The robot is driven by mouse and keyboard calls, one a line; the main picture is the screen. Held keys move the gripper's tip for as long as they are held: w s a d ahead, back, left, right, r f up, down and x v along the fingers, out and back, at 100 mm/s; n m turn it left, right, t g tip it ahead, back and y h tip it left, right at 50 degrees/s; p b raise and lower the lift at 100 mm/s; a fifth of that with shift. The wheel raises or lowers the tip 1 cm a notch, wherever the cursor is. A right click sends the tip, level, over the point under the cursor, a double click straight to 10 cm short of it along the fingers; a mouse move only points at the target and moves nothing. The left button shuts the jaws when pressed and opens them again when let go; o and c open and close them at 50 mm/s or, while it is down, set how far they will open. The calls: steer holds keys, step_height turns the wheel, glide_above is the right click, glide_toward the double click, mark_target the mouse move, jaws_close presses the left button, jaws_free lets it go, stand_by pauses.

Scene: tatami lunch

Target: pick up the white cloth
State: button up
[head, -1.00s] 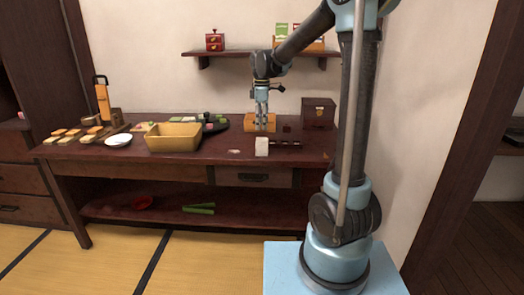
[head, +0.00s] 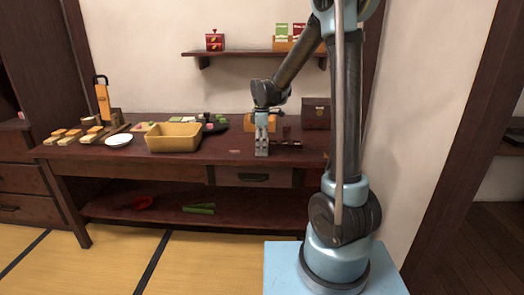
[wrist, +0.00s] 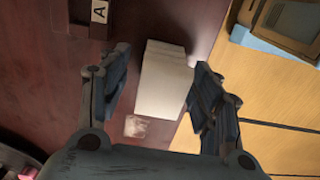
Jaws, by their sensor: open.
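The white cloth (wrist: 162,82) is a folded pale block on the dark red table. In the wrist view it lies between the two spread fingers of my gripper (wrist: 157,95), near the table's edge. My gripper is open, with a gap between the cloth and the left finger; the right finger is close to the cloth's right side. In the head view my gripper (head: 261,152) points down at the table's front edge and mostly hides the cloth. I cannot tell the height of the fingertips over the table.
A small pale patch (wrist: 136,127) lies beside the cloth. A dark box (head: 316,113) stands behind right.

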mark_target(262, 139)
steer(key=shift+f, duration=0.1)
steer(key=c, duration=1.2)
steer(key=shift+c, duration=0.2)
step_height(262, 139, up, 10)
steer(key=shift+r, duration=0.1)
